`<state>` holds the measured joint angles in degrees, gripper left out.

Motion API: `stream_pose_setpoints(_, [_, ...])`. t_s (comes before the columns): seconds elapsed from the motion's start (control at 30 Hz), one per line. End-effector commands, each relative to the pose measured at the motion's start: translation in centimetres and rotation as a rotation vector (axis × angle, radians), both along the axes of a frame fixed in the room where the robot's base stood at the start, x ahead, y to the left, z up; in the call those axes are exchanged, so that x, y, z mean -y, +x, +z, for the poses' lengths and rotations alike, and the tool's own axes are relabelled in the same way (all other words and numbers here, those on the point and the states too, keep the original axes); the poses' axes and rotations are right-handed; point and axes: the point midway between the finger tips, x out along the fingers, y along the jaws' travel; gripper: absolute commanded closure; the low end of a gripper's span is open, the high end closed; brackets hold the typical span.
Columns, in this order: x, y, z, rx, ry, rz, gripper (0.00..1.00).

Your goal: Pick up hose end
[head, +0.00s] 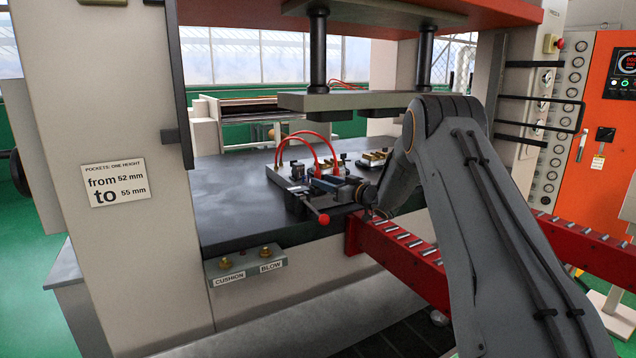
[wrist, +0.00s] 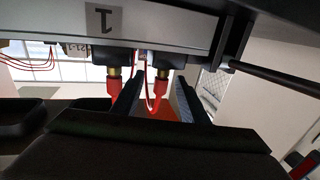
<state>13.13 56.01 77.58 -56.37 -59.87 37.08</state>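In the head view, red hoses (head: 300,136) arch over a light tooling block (head: 283,178) on the dark press table. In the wrist view, two red hose ends with brass collars hang from black fittings: one on the left (wrist: 113,88), one on the right (wrist: 179,84). A thinner red loop (wrist: 155,92) shows between them. My gripper (wrist: 158,98) is open, with a dark left finger and a greyer right finger standing apart. The right hose end shows between the fingers, close to the right one; the left lies outside the left finger. Contact cannot be told.
The press table (head: 235,195) is bare at left. A press plate (head: 345,100) hangs above the tooling on black columns. A red roller rail (head: 400,262) runs in front, under my arm. A red-knobbed lever (head: 323,218) sticks out near the tooling. A dark rod (wrist: 275,78) crosses at right.

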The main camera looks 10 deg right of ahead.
Motion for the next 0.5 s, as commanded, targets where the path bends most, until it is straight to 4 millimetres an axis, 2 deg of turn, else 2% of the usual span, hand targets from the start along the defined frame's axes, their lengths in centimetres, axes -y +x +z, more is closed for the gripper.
stream_pose_setpoints(0.1, [-1.4,1.3,0.0,-0.001,-0.001,0.002,0.6])
stream_pose_setpoints(0.2, [-1.9,2.3,0.0,0.0,0.0,0.001,0.6])
stream_pose_setpoints(0.5, [-2.2,2.8,0.0,-0.001,-0.001,-0.001,0.6])
